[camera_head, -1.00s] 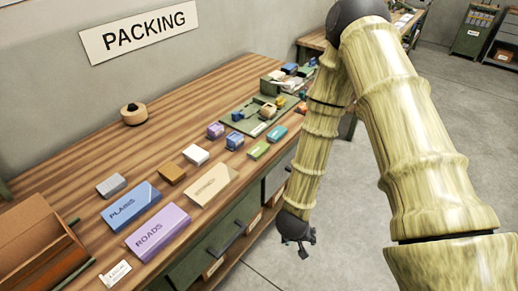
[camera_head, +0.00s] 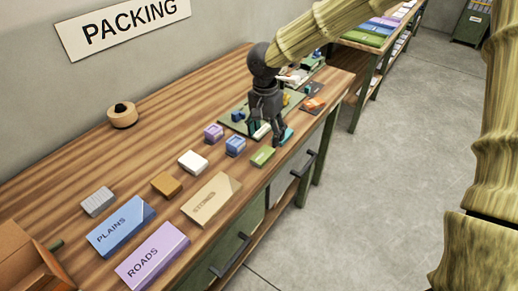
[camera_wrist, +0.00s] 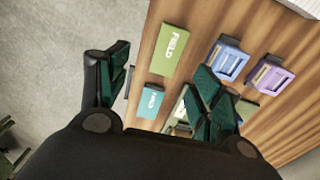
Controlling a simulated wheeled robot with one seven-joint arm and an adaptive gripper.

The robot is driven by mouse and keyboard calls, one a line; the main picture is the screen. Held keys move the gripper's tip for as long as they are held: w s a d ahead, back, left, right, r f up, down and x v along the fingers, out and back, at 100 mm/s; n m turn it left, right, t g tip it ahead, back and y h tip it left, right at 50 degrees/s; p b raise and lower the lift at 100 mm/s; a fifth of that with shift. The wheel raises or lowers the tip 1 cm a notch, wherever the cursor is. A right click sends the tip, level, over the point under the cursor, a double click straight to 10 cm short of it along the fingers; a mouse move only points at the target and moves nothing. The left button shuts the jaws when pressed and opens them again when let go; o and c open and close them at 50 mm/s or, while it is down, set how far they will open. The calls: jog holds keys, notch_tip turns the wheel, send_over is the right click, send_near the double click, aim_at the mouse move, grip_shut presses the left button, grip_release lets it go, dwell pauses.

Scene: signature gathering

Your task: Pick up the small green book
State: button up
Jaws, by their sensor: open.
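The small green book (camera_head: 262,156) lies flat near the front edge of the wooden table. In the wrist view the green book (camera_wrist: 173,50) reads "FIELD" and lies ahead of the fingers, near the gap between them. My gripper (camera_head: 266,134) is over the table, just behind the green book in the head view, pointing down. In the wrist view my gripper (camera_wrist: 160,75) has its fingers apart with nothing held. A teal book (camera_wrist: 152,101) lies lower in that view, between the fingers; it is partly hidden behind my gripper in the head view (camera_head: 287,135).
Blue (camera_head: 235,146) and purple (camera_head: 213,133) small blocks lie left of the green book. A cream book (camera_head: 211,199), a blue "PLAINS" book (camera_head: 121,227) and a purple "ROADS" book (camera_head: 152,255) lie nearer. A green tray (camera_head: 232,123) is behind my gripper.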

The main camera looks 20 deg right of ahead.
jog(key=r, duration=0.1)
send_over(263, 154)
jog(key=f, duration=0.4)
jog(key=shift+s+f, duration=0.15)
jog(key=shift+s, duration=0.1)
jog(key=shift+s+f+p, duration=0.2)
jog(key=shift+f+p, duration=0.15)
jog(key=shift+f, duration=0.05)
jog(key=f, duration=0.1)
jog(key=f+p, duration=0.1)
jog(key=f, duration=0.1)
jog(key=shift+w+f, duration=0.15)
jog(key=shift+w, duration=0.25)
jog(key=shift+f, duration=0.8)
jog(key=c, duration=1.1)
